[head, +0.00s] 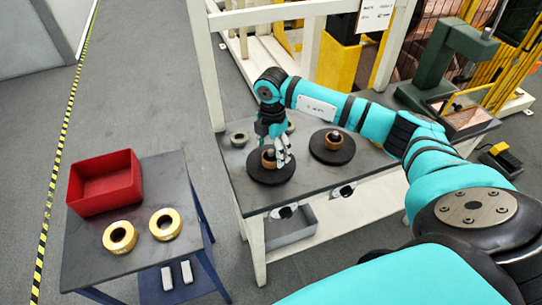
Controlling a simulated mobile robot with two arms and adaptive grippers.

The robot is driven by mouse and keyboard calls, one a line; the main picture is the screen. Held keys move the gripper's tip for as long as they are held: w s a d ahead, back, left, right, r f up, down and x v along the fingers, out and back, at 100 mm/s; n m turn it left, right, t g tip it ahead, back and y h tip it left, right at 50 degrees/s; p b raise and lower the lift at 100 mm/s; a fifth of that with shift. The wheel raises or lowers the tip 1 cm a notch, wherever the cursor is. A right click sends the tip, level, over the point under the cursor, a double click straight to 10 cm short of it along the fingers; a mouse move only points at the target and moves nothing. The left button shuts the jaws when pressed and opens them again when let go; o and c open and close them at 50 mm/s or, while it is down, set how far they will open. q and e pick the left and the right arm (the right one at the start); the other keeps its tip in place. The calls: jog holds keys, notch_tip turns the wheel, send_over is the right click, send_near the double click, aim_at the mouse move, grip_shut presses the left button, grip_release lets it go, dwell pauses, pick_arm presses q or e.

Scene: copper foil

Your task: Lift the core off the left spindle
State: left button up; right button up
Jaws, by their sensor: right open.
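The left spindle's round black base (271,177) is on the grey workbench, at its left part. A copper-coloured core (267,160) sits on it, partly hidden by my right gripper. My right gripper (276,152) points down over this core with its fingers open around or beside it; I cannot tell whether they touch it. The right spindle's black base (331,153) stands to the right and carries another copper-coloured core (333,141). My left gripper is not in view.
A side table (155,270) at the left bears a red bin (105,183) and two gold rings (120,237) (165,224). A grey ring (239,139) lies behind the left spindle. A white frame post (206,70) rises at the workbench's back left. A green press (445,65) stands at the right.

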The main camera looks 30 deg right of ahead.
notch_tip(320, 180, down, 3)
jog(key=shift+w+a+f, duration=0.1)
jog(key=shift+c, duration=0.3)
jog(key=c, duration=0.8)
